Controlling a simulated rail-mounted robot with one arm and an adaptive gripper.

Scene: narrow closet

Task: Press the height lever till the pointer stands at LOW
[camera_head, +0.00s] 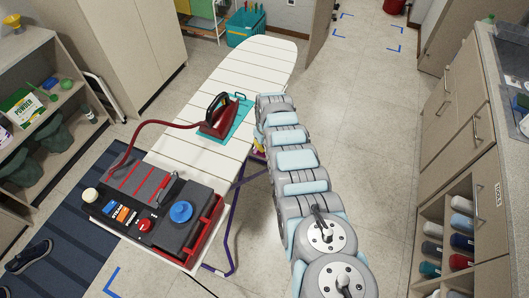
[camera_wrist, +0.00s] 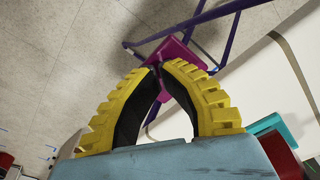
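In the wrist view my gripper (camera_wrist: 160,68) has yellow ribbed fingers with black inner pads. They arch inward and their tips come together, with no object clearly held between them. A magenta part (camera_wrist: 175,52), which may be the height lever, is right at the fingertips, partly hidden by them; I cannot tell whether they touch. Purple legs (camera_wrist: 205,17) run behind it. In the head view the white ironing board (camera_head: 258,62) stands left of my arm, and my gripper is mostly hidden by the arm at the board's right edge. No pointer or LOW mark is readable.
A red iron (camera_head: 217,118) rests on a teal pad (camera_head: 243,118) on the board. Its hose runs to a red-and-black steam station (camera_head: 165,215) at the near end. Shelves (camera_head: 60,75) stand left, a counter cabinet (camera_head: 465,105) right. Floor (camera_head: 365,130) right of my arm is clear.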

